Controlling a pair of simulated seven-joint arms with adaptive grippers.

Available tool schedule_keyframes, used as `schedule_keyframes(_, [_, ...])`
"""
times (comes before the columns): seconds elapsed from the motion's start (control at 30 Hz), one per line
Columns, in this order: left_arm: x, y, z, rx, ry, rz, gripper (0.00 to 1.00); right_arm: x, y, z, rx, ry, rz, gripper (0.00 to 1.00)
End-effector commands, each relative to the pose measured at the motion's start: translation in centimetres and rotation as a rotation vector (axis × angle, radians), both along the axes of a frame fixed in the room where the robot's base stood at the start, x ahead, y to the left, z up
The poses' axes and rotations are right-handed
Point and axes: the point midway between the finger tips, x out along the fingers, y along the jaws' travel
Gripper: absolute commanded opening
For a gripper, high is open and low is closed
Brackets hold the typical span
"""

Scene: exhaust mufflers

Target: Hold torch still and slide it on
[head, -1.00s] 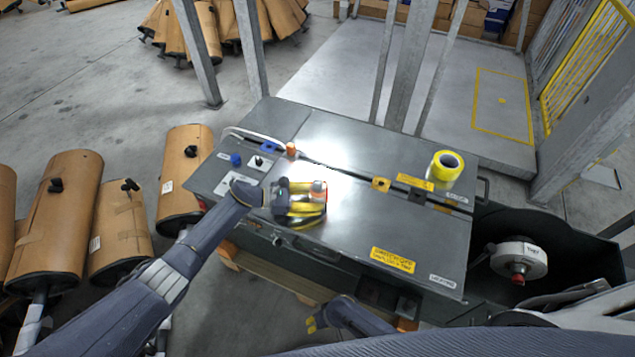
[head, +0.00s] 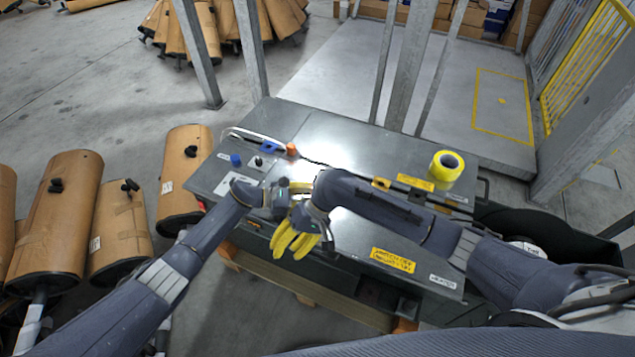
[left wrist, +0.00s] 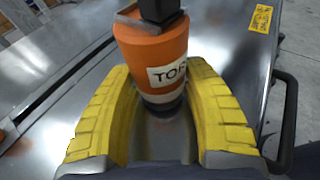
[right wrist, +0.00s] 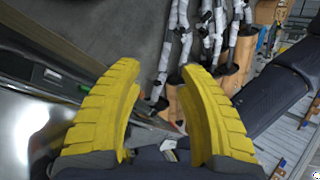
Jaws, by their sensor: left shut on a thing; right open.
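In the head view the torch is hidden behind my right arm. My right gripper (head: 290,245) is open, with its yellow fingers pointing down near the table's front edge, just beside my left gripper. In the right wrist view nothing is between its open fingers (right wrist: 158,75).
A yellow tape roll (head: 447,165) stands toward the table's right end. A blue knob (head: 236,160) and an orange piece (head: 291,149) are at the back left. Brown mufflers (head: 182,180) stand on the floor left of the table. My right arm crosses the table.

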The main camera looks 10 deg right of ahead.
Motion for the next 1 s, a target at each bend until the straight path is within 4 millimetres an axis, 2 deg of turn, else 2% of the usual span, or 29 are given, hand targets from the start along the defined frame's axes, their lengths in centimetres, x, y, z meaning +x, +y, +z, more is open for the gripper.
schedule_keyframes(0.03, [0.0,0.1,-0.1,0.001,0.001,0.000,0.33,1.3,-1.3,1.3,-0.014,-0.063,0.032,0.38])
schedule_keyframes(0.17, [0.0,0.1,-0.1,0.002,0.001,0.000,0.33,4.6,-4.4,4.3,-0.061,-0.248,0.141,0.38])
schedule_keyframes(0.3, [0.0,0.1,-0.1,0.002,0.001,0.000,0.33,7.9,-7.9,8.1,-0.127,-0.451,0.271,0.38])
schedule_keyframes(0.4, [0.0,0.1,-0.1,0.002,0.001,0.000,0.33,9.9,-10.2,10.8,-0.181,-0.576,0.356,0.38])
schedule_keyframes(0.6, [0.0,0.1,-0.1,0.002,0.001,0.000,0.33,12.2,-13.3,14.9,-0.266,-0.743,0.479,0.38])
schedule_keyframes(0.8, [0.0,0.1,-0.1,0.002,0.001,0.000,0.33,13.2,-14.6,16.6,-0.307,-0.811,0.535,0.38])
schedule_keyframes(1.0, [0.0,0.1,-0.1,0.002,0.001,0.000,0.33,13.7,-14.3,15.2,-0.312,-0.820,0.544,0.38])
